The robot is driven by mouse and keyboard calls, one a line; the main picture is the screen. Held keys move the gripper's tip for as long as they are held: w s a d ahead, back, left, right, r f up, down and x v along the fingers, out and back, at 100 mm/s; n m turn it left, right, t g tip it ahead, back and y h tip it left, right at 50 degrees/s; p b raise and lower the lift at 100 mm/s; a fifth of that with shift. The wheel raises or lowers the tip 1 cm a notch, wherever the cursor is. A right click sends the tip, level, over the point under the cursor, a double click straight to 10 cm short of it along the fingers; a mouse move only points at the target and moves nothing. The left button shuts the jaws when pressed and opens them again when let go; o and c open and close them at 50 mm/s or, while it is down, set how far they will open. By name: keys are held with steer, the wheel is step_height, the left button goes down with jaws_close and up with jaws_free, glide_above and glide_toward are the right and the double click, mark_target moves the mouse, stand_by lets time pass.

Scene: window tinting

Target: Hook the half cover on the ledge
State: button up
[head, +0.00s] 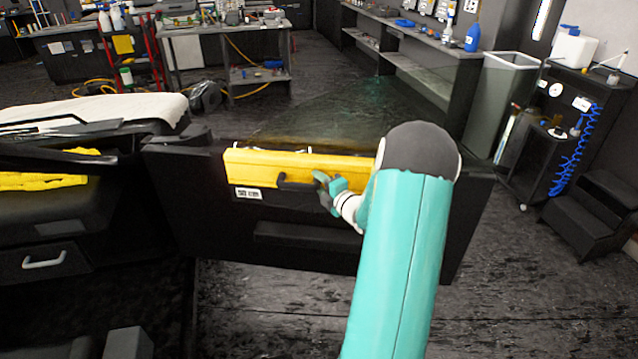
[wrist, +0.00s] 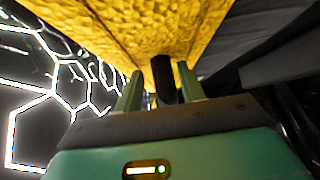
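The half cover is a long yellow strip (head: 310,166) with a black handle (head: 297,184) on its front. It lies along the top of a black door-like panel, against the ledge (head: 210,146). Whether it is hooked there cannot be seen. My gripper (head: 328,184) is at the right end of the handle. In the wrist view the yellow cover (wrist: 115,30) fills the top, and the black handle (wrist: 163,82) stands between the two fingers of my gripper (wrist: 160,85). A narrow gap shows beside the handle, so the fingers look open around it.
A glass pane (head: 330,112) rises behind the cover. Another yellow piece (head: 45,180) lies on the dark bench at left. A grey bin (head: 500,95), a trolley and black steps (head: 590,215) stand at right. The floor in front of the panel is clear.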

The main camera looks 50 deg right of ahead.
steer(key=shift+a, duration=0.1)
steer(key=s+a, duration=0.2)
steer(key=s, duration=1.1)
steer(key=shift+s+a+r, duration=0.2)
steer(key=shift+s+r, duration=0.05)
steer(key=shift+r, duration=0.2)
steer(key=shift+w, duration=0.1)
